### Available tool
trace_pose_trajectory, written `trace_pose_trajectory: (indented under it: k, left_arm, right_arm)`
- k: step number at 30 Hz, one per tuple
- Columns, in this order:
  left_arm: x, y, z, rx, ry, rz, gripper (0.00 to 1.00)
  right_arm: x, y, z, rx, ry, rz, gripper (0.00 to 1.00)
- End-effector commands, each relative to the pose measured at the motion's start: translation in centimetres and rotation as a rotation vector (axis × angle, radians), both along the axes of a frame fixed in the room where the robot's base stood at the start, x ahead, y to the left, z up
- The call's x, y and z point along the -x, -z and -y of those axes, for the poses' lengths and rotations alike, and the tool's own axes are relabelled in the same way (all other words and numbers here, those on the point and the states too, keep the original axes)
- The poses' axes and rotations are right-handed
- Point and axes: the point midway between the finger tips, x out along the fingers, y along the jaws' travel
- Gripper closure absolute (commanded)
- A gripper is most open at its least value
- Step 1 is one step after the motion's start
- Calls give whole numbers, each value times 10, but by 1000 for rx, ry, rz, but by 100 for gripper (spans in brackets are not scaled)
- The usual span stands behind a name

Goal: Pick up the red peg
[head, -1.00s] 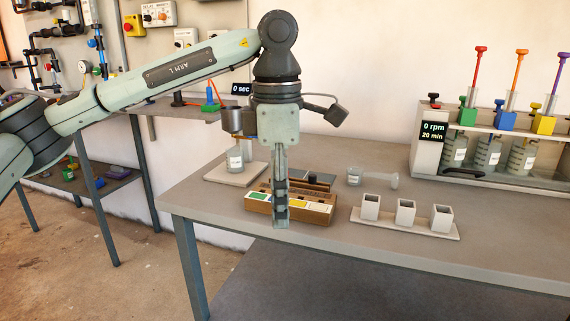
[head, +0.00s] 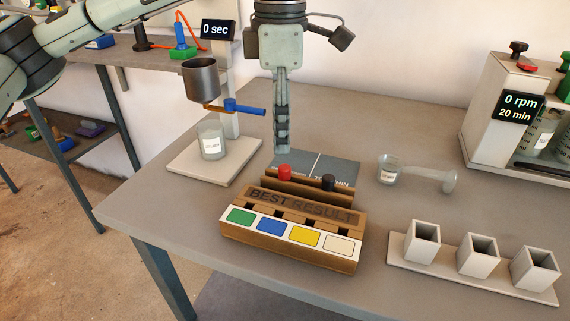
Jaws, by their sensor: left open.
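The red peg (head: 285,172) stands at the left end of a small wooden holder (head: 310,196) behind the "BEST RESULT" block. A black peg (head: 328,182) stands in the same holder, to its right. My left gripper (head: 282,150) points down just above and behind the red peg in the picture. It is open and empty, seen edge-on, and appears apart from the peg. My right gripper is not in view.
The "BEST RESULT" block (head: 292,232) with coloured squares stands in front. A beaker (head: 211,140) on a stand base is left, a lying flask (head: 388,170) right. Three square cups (head: 478,256) sit front right. The stirring machine (head: 500,115) is at the right edge.

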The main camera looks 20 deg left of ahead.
Motion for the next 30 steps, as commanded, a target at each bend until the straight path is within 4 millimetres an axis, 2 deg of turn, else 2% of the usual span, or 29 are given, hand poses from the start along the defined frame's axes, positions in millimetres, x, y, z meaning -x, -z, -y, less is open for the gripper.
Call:
trace_pose_trajectory:
  k: [6, 13, 22, 30]
  left_arm:
    - [2, 26, 3, -1, 0, -3, 57]
    - [4, 58, 6, -1, -1, -1, 57]
    - [3, 64, 6, 0, -1, 0, 57]
    - [3, 64, 6, 0, -1, 1, 90]
  right_arm:
    - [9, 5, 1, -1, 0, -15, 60]
    - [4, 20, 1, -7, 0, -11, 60]
    - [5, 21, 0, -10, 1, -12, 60]
    - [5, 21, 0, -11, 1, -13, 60]
